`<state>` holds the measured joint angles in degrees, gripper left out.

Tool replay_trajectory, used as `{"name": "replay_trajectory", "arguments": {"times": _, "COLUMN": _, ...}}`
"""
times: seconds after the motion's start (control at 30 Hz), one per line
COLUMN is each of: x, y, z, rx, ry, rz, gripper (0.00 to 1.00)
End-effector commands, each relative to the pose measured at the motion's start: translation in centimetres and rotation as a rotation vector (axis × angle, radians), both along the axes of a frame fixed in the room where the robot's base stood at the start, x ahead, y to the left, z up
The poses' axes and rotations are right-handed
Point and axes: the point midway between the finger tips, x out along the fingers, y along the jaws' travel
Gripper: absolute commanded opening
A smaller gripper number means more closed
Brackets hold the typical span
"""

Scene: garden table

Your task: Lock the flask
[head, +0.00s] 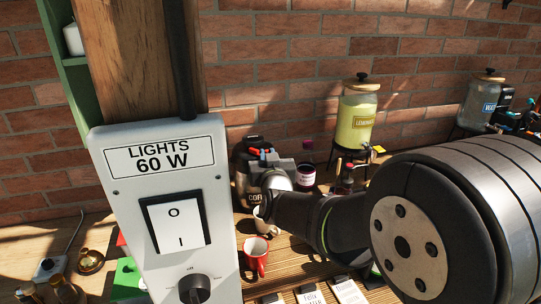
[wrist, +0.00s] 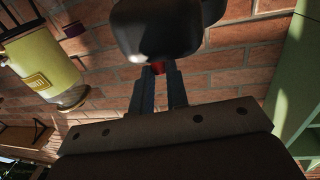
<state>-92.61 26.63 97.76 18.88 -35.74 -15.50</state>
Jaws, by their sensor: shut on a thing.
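The flask (head: 258,198) is dark, with a partly hidden label starting "COF", and stands on the table behind my arm in the head view. Its rounded black top (wrist: 155,30) fills the upper middle of the wrist view. My gripper (wrist: 158,75) is shut on a small red part (wrist: 158,67) just under that black top, seemingly the flask's lock tab. In the head view my gripper (head: 263,155) is at the top of the flask, and its fingertips are too small to read clearly. The lock's exact position cannot be told.
A lemonade dispenser (head: 356,120) stands right of the flask; a water dispenser (head: 482,102) is farther right. A red mug (head: 256,255) and a white mug (head: 266,222) stand in front. The lights switch box (head: 170,200) blocks the left foreground. A brick wall (head: 290,60) is behind.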

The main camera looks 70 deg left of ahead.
Motion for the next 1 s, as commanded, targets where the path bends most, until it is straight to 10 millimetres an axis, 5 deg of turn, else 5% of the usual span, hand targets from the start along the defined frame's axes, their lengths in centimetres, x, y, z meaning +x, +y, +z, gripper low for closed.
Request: {"name": "replay_trajectory", "arguments": {"times": 1.0, "x": -1.4, "y": -0.2, "z": 0.3, "rx": 0.007, "ry": -0.001, "rz": -0.244, "gripper": 0.0}}
